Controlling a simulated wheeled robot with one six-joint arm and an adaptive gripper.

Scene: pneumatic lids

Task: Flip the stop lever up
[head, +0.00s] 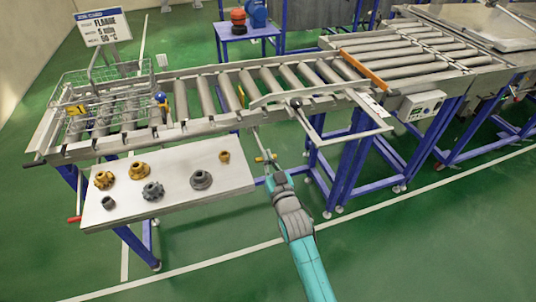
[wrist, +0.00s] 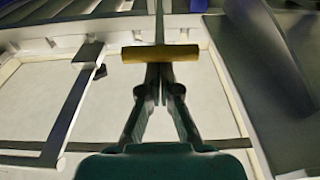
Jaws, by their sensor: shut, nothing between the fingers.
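What looks like the stop lever is a thin grey rod with a yellow crossbar grip (head: 266,157), hanging down from the front rail of the roller conveyor. In the wrist view the yellow grip (wrist: 160,53) lies crosswise right at my fingertips, and its rod runs up and away from it. My gripper (head: 270,166) is shut and empty, just below and in front of the grip in the head view. In the wrist view my gripper (wrist: 159,78) has its fingers together, with the tips at the grip. I cannot tell whether they touch it.
A pale shelf (head: 165,190) with several gear-like parts juts out left of my arm. A frame arm with a black knob (head: 296,102) sticks out at the right. A wire basket (head: 105,95) stands on the left rollers. Blue legs stand behind; the green floor in front is clear.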

